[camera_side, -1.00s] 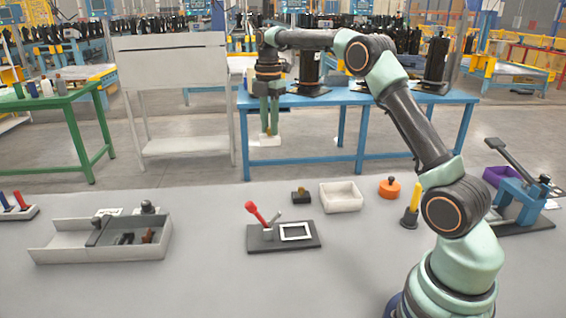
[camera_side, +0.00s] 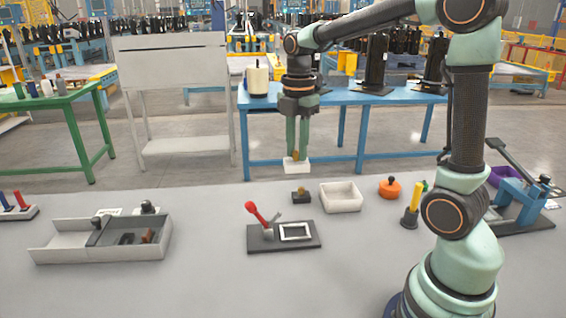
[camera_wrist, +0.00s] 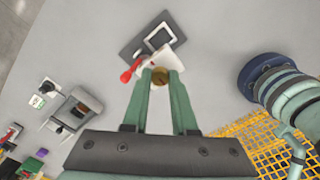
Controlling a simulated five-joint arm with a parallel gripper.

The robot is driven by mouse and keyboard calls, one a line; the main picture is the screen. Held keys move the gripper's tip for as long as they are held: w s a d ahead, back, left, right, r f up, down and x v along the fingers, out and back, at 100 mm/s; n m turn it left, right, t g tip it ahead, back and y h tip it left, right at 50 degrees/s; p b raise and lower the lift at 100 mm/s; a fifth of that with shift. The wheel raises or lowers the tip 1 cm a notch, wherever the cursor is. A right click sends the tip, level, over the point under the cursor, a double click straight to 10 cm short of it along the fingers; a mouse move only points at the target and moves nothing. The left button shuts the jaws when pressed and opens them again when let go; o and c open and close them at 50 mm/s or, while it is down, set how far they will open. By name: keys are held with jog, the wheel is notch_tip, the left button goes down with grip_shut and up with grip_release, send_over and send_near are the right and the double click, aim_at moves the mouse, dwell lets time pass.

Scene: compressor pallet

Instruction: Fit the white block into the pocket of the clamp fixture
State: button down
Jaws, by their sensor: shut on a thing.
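The white block (camera_side: 296,165) is held in the air by my gripper (camera_side: 297,154), which is shut on the brass-coloured knob on its top. The clamp fixture (camera_side: 283,246) is a dark plate on the table with a white-rimmed square pocket (camera_side: 296,239) and a red-handled lever (camera_side: 256,212). In the side view the block hangs above and beyond the fixture. In the wrist view the block (camera_wrist: 165,66) shows at the fingertips (camera_wrist: 160,76) and overlaps the fixture plate's edge (camera_wrist: 133,50). The pocket (camera_wrist: 158,37) looks empty.
A small dark block with a brass knob (camera_side: 301,195) and a white open tray (camera_side: 341,197) stand behind the fixture. An orange round part (camera_side: 389,188) and a yellow-handled tool (camera_side: 411,205) are to the right. A divided tray (camera_side: 100,240) is at left. Table in front is clear.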

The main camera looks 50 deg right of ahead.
notch_tip(320, 180, down, 19)
dwell(0.5)
jog(key=shift+f, duration=0.15)
jog(key=c, duration=0.7)
grip_release()
